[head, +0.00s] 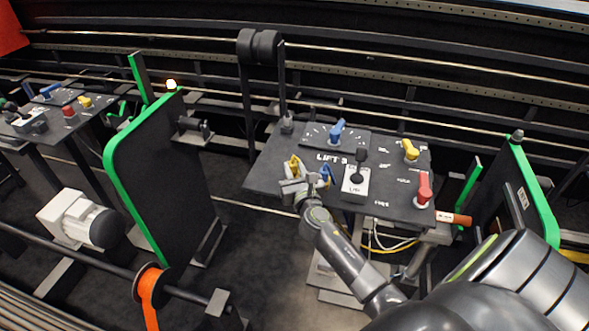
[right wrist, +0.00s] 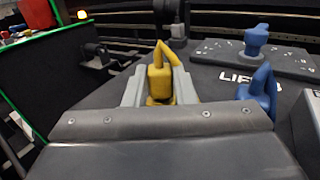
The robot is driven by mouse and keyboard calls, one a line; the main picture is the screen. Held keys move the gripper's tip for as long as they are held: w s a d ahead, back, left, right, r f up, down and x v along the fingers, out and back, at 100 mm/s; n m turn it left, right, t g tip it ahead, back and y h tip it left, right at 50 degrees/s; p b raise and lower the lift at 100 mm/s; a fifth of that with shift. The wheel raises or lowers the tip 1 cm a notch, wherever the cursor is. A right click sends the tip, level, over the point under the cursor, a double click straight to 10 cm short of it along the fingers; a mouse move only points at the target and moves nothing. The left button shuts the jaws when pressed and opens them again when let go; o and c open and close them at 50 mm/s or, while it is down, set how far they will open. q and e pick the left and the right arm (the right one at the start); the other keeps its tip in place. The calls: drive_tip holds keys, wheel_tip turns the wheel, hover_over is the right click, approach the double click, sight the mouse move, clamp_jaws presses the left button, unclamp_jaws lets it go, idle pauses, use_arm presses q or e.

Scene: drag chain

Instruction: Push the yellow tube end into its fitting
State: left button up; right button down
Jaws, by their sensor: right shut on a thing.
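A yellow piece (head: 294,165) stands at the left front corner of the dark LIFT 3 panel (head: 270,150). In the right wrist view the yellow piece (right wrist: 160,80) has a blocky body and a bent top, and it sits between the grey fingers. I cannot tell for sure that it is a tube end. My right gripper (head: 297,184) is shut on it; in the right wrist view the gripper (right wrist: 160,92) hides its lower part. No separate fitting can be made out. My left gripper is not in view.
A blue piece (head: 325,174) stands close to the right of the gripper. Farther right are a black joystick on a white box (head: 355,183), a red knob (head: 424,188) and another yellow knob (head: 411,150). A green-edged dark board (head: 155,170) stands to the left.

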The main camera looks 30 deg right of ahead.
drive_tip(key=shift+f, duration=0.4)
drive_tip(key=c, duration=1.1)
unclamp_jaws()
drive_tip(key=b+v, duration=0.1)
drive_tip(key=v, duration=1.6)
drive_tip(key=shift+s+a+b, duration=0.15)
drive_tip(key=shift+a+b, duration=0.05)
drive_tip(key=shift+b, duration=0.15)
